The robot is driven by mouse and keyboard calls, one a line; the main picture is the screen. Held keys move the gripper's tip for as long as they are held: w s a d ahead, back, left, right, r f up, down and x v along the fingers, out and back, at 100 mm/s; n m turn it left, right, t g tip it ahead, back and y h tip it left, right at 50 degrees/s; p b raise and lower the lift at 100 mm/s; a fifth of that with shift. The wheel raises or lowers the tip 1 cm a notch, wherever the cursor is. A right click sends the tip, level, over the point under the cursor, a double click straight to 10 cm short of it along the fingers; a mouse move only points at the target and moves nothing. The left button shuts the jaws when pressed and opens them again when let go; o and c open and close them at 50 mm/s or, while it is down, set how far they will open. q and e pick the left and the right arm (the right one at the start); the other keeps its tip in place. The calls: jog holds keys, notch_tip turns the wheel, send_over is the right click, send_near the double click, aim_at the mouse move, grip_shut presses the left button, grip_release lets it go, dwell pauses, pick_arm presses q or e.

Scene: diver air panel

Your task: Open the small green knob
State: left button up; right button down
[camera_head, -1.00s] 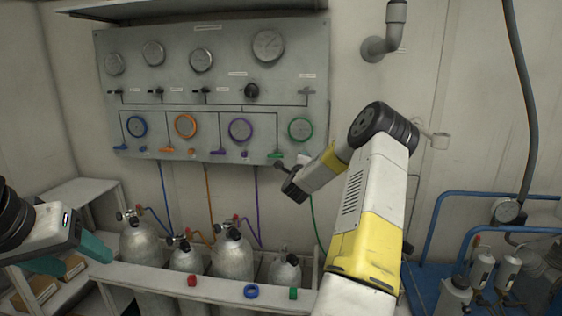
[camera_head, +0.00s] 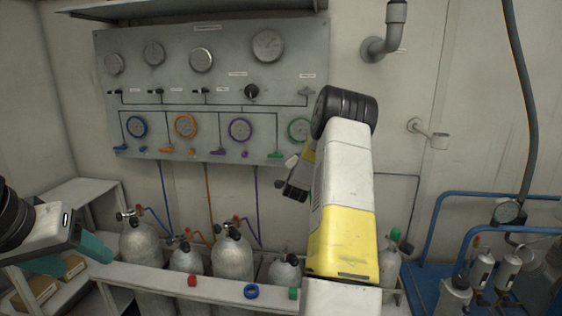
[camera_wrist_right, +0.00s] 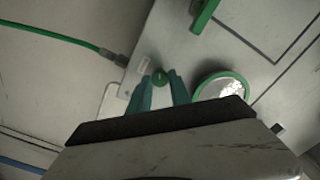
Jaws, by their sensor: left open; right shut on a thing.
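The small green knob (camera_wrist_right: 160,79) is on the grey panel, beside a green-ringed gauge (camera_wrist_right: 220,86). In the right wrist view my right gripper (camera_wrist_right: 161,84) has its teal fingers on either side of the knob, shut on it. In the head view my right forearm and wrist cover the knob and the right fingers. The green-ringed gauge shows partly there (camera_head: 299,130), with a green lever (camera_head: 275,155) at its lower left. My left gripper (camera_head: 75,252) is open and empty at the lower left, well away from the panel.
The grey panel (camera_head: 180,75) carries several gauges and blue, orange and purple levers. Grey cylinders (camera_head: 233,257) stand below it behind a white rail (camera_head: 215,283). Blue pipework (camera_head: 432,225) stands at the right. The green hose (camera_wrist_right: 50,32) shows in the right wrist view.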

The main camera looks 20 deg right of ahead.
jog(key=shift+f+n, duration=0.1)
jog(key=shift+n, duration=4)
jog(key=c, duration=1.2)
grip_release()
jog(key=v, duration=0.8)
